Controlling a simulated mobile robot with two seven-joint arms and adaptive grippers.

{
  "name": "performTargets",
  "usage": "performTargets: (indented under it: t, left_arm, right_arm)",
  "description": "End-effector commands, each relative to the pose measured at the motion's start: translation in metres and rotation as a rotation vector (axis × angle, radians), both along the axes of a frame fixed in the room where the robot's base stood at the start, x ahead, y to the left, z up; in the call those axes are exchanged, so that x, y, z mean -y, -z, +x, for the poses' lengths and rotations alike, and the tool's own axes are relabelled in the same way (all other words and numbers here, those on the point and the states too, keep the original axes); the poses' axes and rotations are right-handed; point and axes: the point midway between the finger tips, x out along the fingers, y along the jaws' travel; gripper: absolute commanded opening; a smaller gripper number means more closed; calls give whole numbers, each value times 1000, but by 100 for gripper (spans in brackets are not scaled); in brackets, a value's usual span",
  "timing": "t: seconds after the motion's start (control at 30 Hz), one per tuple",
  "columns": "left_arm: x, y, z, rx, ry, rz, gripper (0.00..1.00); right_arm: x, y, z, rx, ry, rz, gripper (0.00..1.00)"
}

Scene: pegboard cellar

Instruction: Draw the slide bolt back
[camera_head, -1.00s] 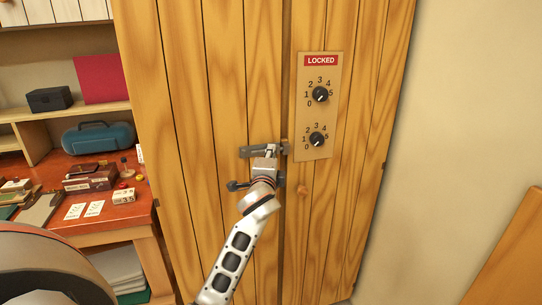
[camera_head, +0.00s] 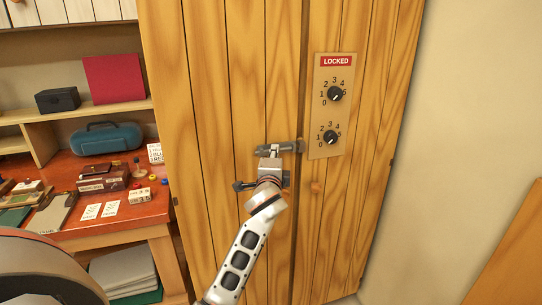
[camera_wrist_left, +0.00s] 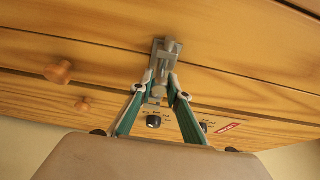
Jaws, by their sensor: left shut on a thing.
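The grey slide bolt (camera_head: 288,147) is mounted across the seam of a wooden cabinet's two doors, with its keeper at the right end. In the wrist view it shows at the top centre (camera_wrist_left: 166,47). My left gripper (camera_head: 270,158) is at the left part of the bolt and covers some of it. In the wrist view its green-sided fingers (camera_wrist_left: 168,88) close together on the bolt's small grey knob. How far the bar reaches into the keeper is too small to tell. My right gripper is not in view.
A panel (camera_head: 325,115) with two numbered dials and a red "LOCKED" sign is right of the bolt. A round wooden knob (camera_head: 316,187) sits below it. A cluttered red desk (camera_head: 100,228) with a blue case (camera_head: 105,139) stands left of the cabinet.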

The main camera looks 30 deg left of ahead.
Motion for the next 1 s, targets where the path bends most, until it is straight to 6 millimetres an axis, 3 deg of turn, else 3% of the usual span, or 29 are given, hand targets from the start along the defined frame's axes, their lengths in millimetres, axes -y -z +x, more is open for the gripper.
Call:
performTargets:
  t: [0.23, 0.27, 0.33, 0.73, 1.0]
  left_arm:
    - [-6, 2, -2, -5, -12, 4, 0]
    - [-6, 2, -2, -5, -13, 4, 19]
    - [-6, 2, -2, -5, -12, 4, 34]
    - [-2, 1, -4, -2, -7, 2, 34]
    - [18, 2, -43, -4, -7, 0, 34]
  right_arm:
    - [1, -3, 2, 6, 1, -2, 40]
    - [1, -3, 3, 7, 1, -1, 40]
    - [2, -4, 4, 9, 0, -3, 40]
    - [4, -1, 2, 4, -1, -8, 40]
    - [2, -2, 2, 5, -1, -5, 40]
